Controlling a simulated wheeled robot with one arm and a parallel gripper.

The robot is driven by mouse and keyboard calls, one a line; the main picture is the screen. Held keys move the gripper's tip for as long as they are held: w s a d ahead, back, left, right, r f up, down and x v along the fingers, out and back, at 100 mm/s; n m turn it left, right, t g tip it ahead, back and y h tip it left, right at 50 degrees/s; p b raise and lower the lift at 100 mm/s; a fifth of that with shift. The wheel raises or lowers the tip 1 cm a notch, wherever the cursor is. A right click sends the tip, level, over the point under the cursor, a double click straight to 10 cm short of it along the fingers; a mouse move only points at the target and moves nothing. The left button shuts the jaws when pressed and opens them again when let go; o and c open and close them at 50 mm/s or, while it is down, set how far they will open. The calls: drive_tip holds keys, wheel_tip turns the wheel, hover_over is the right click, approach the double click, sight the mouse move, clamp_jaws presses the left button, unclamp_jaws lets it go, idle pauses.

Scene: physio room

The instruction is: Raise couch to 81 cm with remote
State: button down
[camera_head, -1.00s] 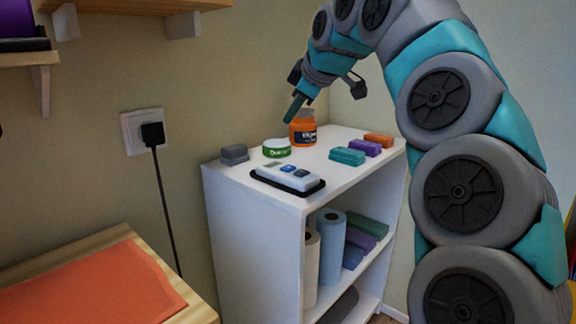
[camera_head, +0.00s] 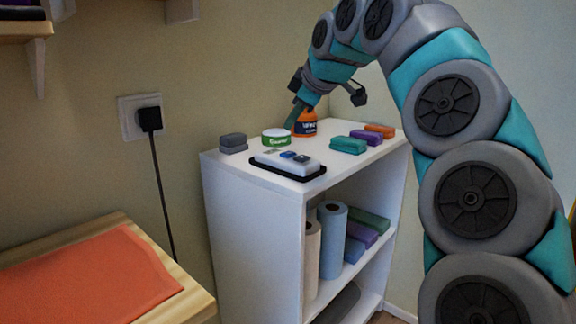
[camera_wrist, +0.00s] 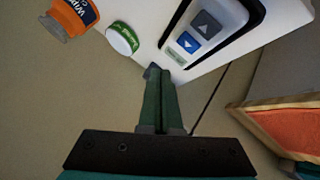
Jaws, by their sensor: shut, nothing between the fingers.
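The remote (camera_head: 277,162) is a pale handset in a black holder on top of the white shelf unit. In the wrist view the remote (camera_wrist: 214,12) shows a grey up-arrow button (camera_wrist: 206,25), a blue down-arrow button (camera_wrist: 188,42) and a small green label. No height reading is legible. My gripper (camera_head: 292,121) is over the back of the shelf top, behind the remote and close to a green-and-white tin. Its green fingers (camera_wrist: 153,72) are shut and empty. An orange-topped, wood-edged surface (camera_head: 85,270) is at lower left; I cannot tell if it is the couch.
The tin (camera_head: 276,139), an orange bottle (camera_head: 305,124), grey blocks (camera_head: 233,143) and coloured blocks (camera_head: 348,145) stand around the remote. A plugged-in cable (camera_head: 163,190) hangs on the wall.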

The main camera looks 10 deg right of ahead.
sight(292, 154)
drive_tip(key=shift+f+b, duration=0.7)
drive_tip(key=shift+f, duration=1.2)
drive_tip(key=shift+f, duration=0.1)
idle(0.4)
drive_tip(key=shift+f, duration=0.35)
